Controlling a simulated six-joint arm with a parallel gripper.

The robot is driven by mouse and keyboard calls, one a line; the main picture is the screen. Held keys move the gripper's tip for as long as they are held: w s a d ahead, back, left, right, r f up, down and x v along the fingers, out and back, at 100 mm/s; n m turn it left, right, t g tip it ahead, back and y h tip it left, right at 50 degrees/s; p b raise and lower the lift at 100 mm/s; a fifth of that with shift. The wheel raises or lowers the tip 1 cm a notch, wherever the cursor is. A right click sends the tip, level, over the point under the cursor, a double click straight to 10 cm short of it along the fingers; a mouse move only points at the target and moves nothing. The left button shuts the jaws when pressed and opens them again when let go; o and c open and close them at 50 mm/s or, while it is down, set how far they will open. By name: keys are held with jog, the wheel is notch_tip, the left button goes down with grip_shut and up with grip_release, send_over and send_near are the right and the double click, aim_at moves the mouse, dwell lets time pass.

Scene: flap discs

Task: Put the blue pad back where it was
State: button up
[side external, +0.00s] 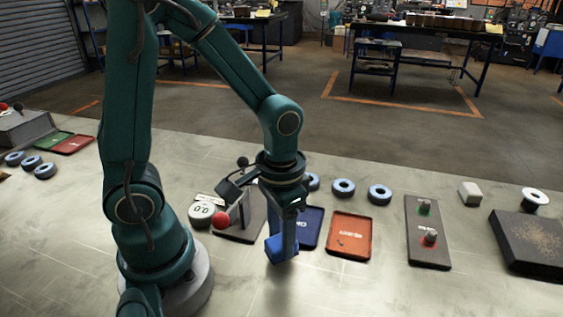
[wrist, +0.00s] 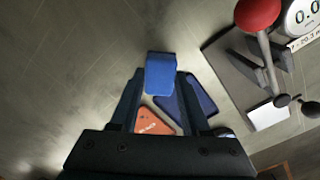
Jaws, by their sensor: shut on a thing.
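The blue pad (wrist: 160,72) sits between the fingertips of my gripper (wrist: 160,85) in the wrist view. In the side view my gripper (side external: 284,240) points down and is shut on the blue pad (side external: 274,249), in front of the trays. A dark blue tray (side external: 309,229) lies just right of my gripper, partly hidden by it. It also shows in the wrist view (wrist: 200,95), beyond the pad. I cannot tell whether the pad touches the bench.
An orange-red tray (side external: 350,237) with small bits lies right of the blue tray. A fixture with a red ball lever (side external: 220,220) and a round gauge (side external: 200,212) stand left. Blue-grey discs (side external: 344,188) lie behind. A button board (side external: 428,232) is farther right. The front bench is clear.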

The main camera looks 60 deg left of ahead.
aim_at(271, 243)
jog(key=shift+f, duration=1)
jog(key=shift+f, duration=0.15)
jog(key=o, duration=1.2)
jog(key=shift+s+a+r+t, duration=0.1)
jog(key=shift+s+r+t, duration=0.65)
jog(key=shift+r, duration=1.6)
jog(key=shift+s+r+t, duration=0.35)
jog(key=shift+r+t, duration=0.75)
jog(key=shift+r, duration=1.25)
jog(key=shift+s+a+r+t, duration=0.1)
jog(key=shift+s+r+t, duration=0.65)
jog(key=shift+r, duration=1.6)
